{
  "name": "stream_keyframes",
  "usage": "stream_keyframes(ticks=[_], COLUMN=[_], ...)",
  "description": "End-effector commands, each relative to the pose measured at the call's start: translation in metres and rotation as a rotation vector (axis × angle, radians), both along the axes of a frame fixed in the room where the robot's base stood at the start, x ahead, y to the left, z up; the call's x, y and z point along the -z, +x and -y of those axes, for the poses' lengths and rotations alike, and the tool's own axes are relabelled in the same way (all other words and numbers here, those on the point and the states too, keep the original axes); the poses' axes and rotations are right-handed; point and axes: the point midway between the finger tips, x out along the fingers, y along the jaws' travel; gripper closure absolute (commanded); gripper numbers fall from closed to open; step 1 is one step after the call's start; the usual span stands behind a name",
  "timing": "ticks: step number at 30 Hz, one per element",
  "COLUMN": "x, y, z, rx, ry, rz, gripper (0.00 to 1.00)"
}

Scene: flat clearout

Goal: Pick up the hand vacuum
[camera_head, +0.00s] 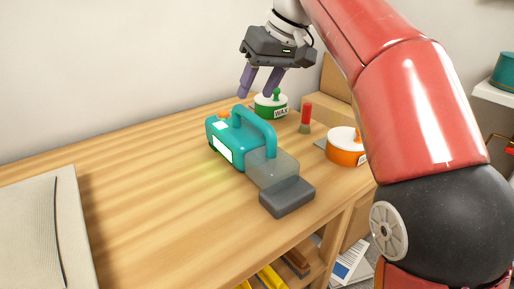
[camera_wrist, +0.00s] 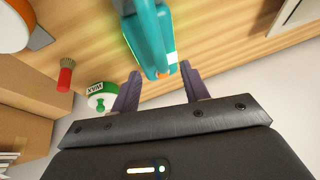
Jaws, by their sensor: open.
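The hand vacuum (camera_head: 230,138) lies on the wooden table (camera_head: 150,190). It has a teal body with a loop handle on top, a clear chamber and a dark grey nozzle pointing toward the front right. My gripper (camera_head: 256,95) is above and behind the vacuum's rear end, with its two purple fingers apart and empty. In the wrist view, the vacuum's teal rear part (camera_wrist: 152,40) shows ahead of and between the open fingers of my gripper (camera_wrist: 160,80).
A pale panel-like object (camera_head: 40,225) is at the left. The table between is clear.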

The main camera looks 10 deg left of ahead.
Motion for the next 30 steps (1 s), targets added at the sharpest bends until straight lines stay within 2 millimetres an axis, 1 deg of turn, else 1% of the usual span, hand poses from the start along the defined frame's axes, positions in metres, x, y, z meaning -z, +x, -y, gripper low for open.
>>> stream_keyframes(ticks=[1,8,12,15,18,24,26,30], x=[0.008,0.034,0.055,0.064,0.068,0.067,0.067,0.067], y=[0.000,0.002,0.003,0.004,0.005,0.006,0.006,0.006], z=[-0.003,-0.011,-0.018,-0.023,-0.024,-0.024,-0.024,-0.024], rx=[-0.002,0.001,0.002,0.001,0.003,0.004,0.004,0.004], ry=[-0.001,-0.001,0.000,0.000,0.000,0.000,0.000,0.000], rz=[-0.002,-0.001,-0.001,0.001,0.000,0.001,0.001,0.001], gripper=[0.55,0.55,0.55,0.55,0.55,0.55,0.61,0.80])
